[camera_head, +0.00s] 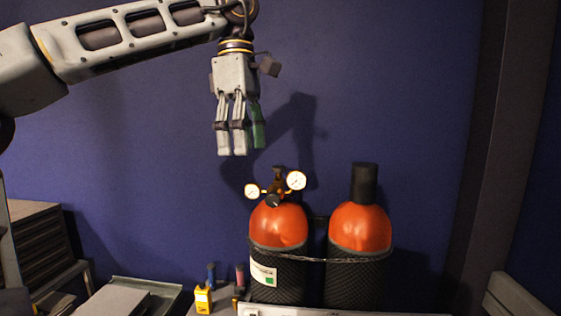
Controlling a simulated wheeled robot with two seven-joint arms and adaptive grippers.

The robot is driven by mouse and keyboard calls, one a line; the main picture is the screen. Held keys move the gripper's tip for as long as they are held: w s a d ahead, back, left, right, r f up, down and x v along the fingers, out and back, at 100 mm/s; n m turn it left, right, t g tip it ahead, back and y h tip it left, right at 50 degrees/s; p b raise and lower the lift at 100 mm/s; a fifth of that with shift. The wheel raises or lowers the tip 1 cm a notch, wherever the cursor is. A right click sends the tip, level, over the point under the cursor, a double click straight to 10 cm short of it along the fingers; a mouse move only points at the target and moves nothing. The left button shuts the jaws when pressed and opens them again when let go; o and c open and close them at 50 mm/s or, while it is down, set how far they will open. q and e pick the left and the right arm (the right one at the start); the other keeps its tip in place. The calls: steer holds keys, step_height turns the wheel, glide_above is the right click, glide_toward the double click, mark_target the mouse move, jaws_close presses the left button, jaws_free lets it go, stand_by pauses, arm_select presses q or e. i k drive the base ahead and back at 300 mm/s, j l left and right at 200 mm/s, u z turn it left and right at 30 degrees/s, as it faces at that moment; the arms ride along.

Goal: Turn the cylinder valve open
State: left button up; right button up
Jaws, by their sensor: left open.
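Two orange-topped cylinders with black mesh sleeves stand side by side at the lower middle. The left cylinder (279,226) carries a brass valve and regulator (277,187) with two white-faced gauges and a dark round knob (274,201) at the front. The right cylinder (360,228) has a black cap (364,182) on top. My left gripper (238,146) hangs fingers down, open and empty, above and a little left of the regulator, clear of it in the picture. My right gripper is not in view.
A strap or chain (318,260) runs across both cylinders. A yellow device (203,299) and small bottles stand left of them. A grey tray (150,287) and a drawer unit (36,245) are at lower left. The blue wall behind is bare; a dark post (492,150) stands right.

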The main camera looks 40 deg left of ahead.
mark_target(276, 168)
steer(key=i+j, duration=1)
steer(key=i, duration=0.25)
